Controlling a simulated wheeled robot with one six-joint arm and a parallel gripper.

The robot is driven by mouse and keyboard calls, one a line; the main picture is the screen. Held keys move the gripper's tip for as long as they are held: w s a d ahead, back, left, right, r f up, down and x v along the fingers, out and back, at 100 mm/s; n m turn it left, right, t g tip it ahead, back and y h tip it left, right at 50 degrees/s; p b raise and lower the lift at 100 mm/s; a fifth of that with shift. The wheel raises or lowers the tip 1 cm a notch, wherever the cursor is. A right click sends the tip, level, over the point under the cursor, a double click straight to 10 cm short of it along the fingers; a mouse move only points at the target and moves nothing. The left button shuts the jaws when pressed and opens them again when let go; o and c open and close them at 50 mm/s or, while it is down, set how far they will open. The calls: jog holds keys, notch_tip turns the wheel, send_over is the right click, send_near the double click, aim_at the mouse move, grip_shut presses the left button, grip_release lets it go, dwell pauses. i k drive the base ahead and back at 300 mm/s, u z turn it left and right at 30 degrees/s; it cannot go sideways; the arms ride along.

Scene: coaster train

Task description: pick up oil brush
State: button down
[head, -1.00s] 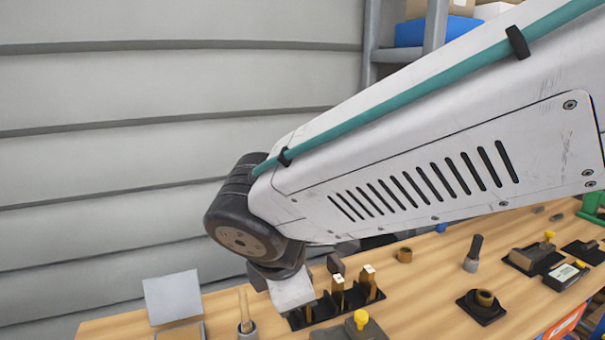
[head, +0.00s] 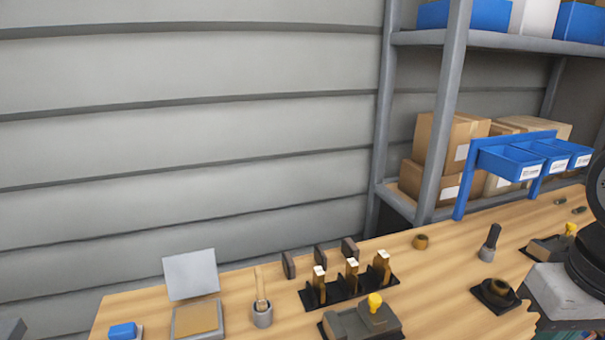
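A wooden-handled stick (head: 260,285), which looks like the oil brush, stands upright in a small grey cup (head: 262,318) on the bench. Its lower end is hidden in the cup. A second grey holder with a dark handle (head: 493,237) stands farther right; I cannot tell what tool it is. My arm's dark wrist joint and a pale grey part show at the right edge, well away from the wooden stick. My gripper's fingers are not in view.
A black rack (head: 345,292) with several brass-topped pieces stands right of the cup. A dark block with a yellow knob (head: 375,302) is in front. An open-lidded box (head: 192,272) stands left. Blue bins (head: 515,160) and shelving are behind at right.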

aim_at(262, 306)
jog(key=u, duration=1.3)
